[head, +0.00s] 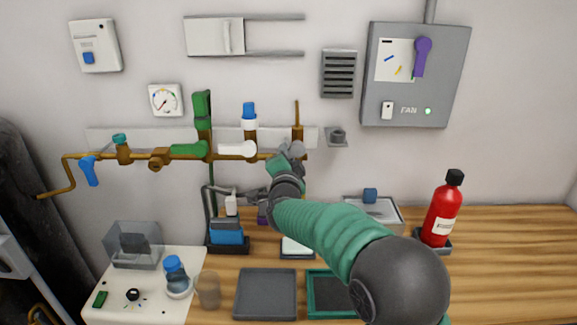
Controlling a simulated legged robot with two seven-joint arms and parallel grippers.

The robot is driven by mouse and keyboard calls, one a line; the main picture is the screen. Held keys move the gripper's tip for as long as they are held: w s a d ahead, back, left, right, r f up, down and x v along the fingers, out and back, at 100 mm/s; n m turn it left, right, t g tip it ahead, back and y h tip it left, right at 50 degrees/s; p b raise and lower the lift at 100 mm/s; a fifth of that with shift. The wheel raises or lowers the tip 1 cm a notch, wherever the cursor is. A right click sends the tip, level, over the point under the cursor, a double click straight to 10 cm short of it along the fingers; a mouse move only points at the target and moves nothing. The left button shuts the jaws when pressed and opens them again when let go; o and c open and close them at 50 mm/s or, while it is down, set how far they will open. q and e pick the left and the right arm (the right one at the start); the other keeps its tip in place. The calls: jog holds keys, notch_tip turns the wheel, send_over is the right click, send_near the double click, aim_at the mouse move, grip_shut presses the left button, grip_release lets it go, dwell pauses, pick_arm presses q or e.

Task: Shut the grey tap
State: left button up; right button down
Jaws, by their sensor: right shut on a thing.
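A brass pipe (225,157) runs along the wall with several taps on it. At its right end, the grey tap's handle (297,149) shows only in part, below a thin upright brass stem. My right gripper (284,160) reaches up to it from the lower right and is shut on it. The gripper and wrist hide much of the tap, so I cannot tell how far its handle is turned. My left gripper is not in view.
Other taps on the pipe are blue (89,171), green (188,148) and white (237,149). Below stand a blue-lidded bottle (175,275), grey tray (265,271) and red bottle (441,213). A fan box (448,75) hangs at right. The worktop's right end is clear.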

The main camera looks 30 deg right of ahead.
jog(key=m+b, duration=0.2)
jog(key=m, duration=0.1)
jog(key=shift+w+a+r, duration=0.1)
jog(key=shift+a+r, duration=0.05)
jog(key=shift+r+m+b, duration=0.2)
jog(key=shift+m+b, duration=0.3)
jog(key=shift+m, duration=0.3)
jog(key=shift+r+m+b, duration=0.2)
jog(key=shift+m+b, duration=0.25)
jog(key=shift+m, duration=0.35)
jog(key=c, duration=1.6)
grip_release()
jog(key=o, duration=0.4)
jog(key=shift+r, duration=0.15)
jog(key=shift+r, duration=0.1)
jog(key=v, duration=1.6)
jog(key=shift+s+a+p, duration=0.3)
jog(key=shift+p, duration=0.05)
